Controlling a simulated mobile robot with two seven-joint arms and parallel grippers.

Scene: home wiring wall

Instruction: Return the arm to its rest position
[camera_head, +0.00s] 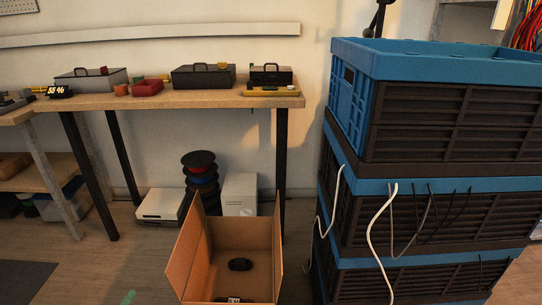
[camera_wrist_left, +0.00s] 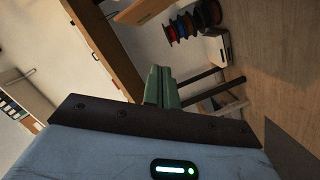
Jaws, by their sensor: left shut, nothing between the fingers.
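My left gripper shows in the left wrist view, its two green fingers (camera_wrist_left: 161,86) pressed together with nothing between them. In the head view only a small green tip (camera_head: 128,297) shows at the bottom edge, on the left, over the wooden floor. The rest of my left arm is out of that view. My right gripper is in neither view.
An open cardboard box (camera_head: 190,250) with a dark item inside stands on the floor, right of the green tip. Stacked blue and black crates (camera_head: 440,130) with hanging cables fill the right. A workbench (camera_head: 200,98) with toolboxes stands behind. Some floor at left is clear.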

